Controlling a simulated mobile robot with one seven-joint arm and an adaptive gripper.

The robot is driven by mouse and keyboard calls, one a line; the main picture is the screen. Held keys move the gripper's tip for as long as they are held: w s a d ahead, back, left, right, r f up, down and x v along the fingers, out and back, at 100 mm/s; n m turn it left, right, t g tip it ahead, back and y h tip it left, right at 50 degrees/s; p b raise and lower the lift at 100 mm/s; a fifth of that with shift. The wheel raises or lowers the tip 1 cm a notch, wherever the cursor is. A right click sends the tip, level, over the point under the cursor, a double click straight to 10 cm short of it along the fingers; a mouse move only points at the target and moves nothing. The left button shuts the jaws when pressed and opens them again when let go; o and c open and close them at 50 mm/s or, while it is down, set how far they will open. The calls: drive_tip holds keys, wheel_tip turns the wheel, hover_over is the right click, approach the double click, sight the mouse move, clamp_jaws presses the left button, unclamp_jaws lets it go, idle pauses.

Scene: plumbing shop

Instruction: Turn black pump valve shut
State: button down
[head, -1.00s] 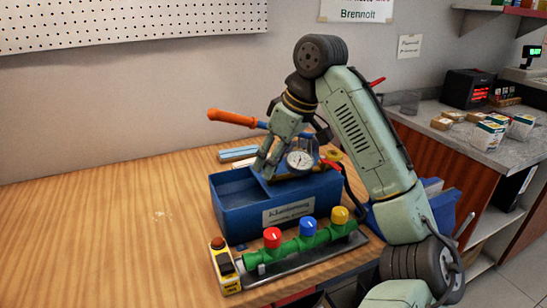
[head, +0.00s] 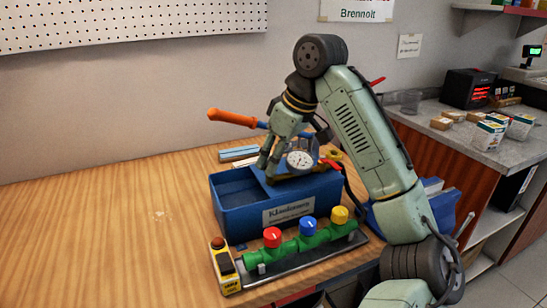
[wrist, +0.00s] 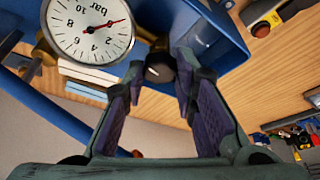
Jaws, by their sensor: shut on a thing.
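The black pump valve (wrist: 159,69) is a small round dark knob at the end of a blue tank, centred in the wrist view. My gripper (wrist: 160,72) has its two purple-padded fingers on either side of the knob, shut on it. In the head view my gripper (head: 268,168) reaches down to the top of the blue pump (head: 235,212), and its fingers hide the valve. The pressure gauge (head: 300,159) is right beside the fingers. In the wrist view the gauge (wrist: 88,28) shows a red needle.
An orange-handled lever (head: 232,118) sticks out left behind my gripper. In front of the pump lies a green manifold (head: 284,250) with red, blue and yellow knobs. A yellow button box (head: 224,266) stands at its left end. The left of the wooden bench (head: 110,235) is clear.

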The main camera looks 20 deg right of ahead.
drive_tip(key=m+p, duration=0.1)
drive_tip(key=m, duration=0.1)
drive_tip(key=m+h+p, duration=0.1)
drive_tip(key=m, duration=0.1)
drive_tip(key=shift+s+a+r+t+h, duration=0.1)
drive_tip(key=shift+a+t+h, duration=0.05)
drive_tip(key=shift+t+h, duration=0.15)
drive_tip(key=m, duration=0.2)
drive_tip(key=m+h, duration=0.1)
drive_tip(key=shift+a+m+h+p, duration=0.15)
drive_tip(key=shift+m+h+p, duration=0.15)
drive_tip(key=shift+m+p, duration=0.1)
drive_tip(key=m+h, duration=0.1)
drive_tip(key=m, duration=0.2)
drive_tip(key=shift+a+m, duration=0.1)
drive_tip(key=shift+m, duration=0.2)
drive_tip(key=shift+a+m+g+h, duration=0.1)
drive_tip(key=shift+m+g+h, duration=0.25)
drive_tip(key=shift+m, duration=0.75)
drive_tip(key=shift+a+m+g+h, duration=0.15)
drive_tip(key=shift+m+h, duration=0.3)
drive_tip(key=shift+m, duration=0.65)
drive_tip(key=shift+d, duration=0.1)
drive_tip(key=c, duration=1.3)
unclamp_jaws()
